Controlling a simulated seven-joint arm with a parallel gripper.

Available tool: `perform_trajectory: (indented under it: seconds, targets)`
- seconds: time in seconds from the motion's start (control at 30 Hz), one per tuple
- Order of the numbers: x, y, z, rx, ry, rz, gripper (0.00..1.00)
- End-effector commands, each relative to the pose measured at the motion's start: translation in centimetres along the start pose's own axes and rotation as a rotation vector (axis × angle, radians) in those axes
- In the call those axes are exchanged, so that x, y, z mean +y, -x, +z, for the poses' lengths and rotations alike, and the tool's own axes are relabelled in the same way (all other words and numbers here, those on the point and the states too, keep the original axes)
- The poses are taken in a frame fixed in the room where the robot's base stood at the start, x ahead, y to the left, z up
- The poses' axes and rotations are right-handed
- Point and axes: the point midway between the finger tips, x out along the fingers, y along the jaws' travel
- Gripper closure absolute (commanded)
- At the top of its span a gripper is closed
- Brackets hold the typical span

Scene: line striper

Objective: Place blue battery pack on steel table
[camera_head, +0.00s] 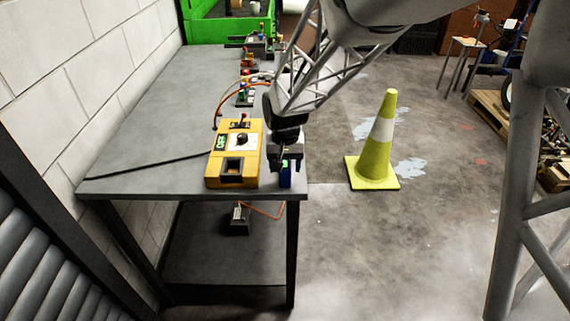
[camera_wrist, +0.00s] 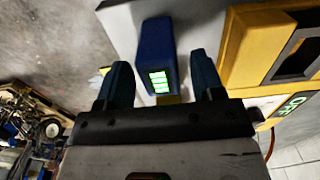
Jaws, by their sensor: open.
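The blue battery pack (camera_head: 285,178) stands on the steel table (camera_head: 150,130), near its front right corner and just right of the yellow control box. In the wrist view the blue battery pack (camera_wrist: 156,48) shows a green lit charge display and sits between and beyond my fingertips. My gripper (camera_head: 285,160) is directly above the pack in the head view and partly hides it. In the wrist view my gripper (camera_wrist: 163,82) has its two fingers apart, with a gap on each side of the pack. No finger visibly touches it.
The yellow control box (camera_head: 225,165) with a lever, knob and green display stands close left of the pack. A black cable (camera_head: 150,165) crosses the table. Several small switch units stand farther back. A traffic cone (camera_head: 376,150) stands on the floor to the right.

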Motion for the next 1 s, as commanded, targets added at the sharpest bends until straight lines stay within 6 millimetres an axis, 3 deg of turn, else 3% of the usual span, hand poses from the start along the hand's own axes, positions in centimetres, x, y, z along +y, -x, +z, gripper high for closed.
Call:
perform_trajectory:
  seconds: [0.33,0.8,1.0]
  targets:
    - [0.0,2.3,0.0,0.001,0.000,0.000,0.39]
    - [0.0,9.5,0.0,0.002,0.000,0.000,0.39]
    - [0.0,11.6,0.0,0.001,0.000,0.000,0.39]
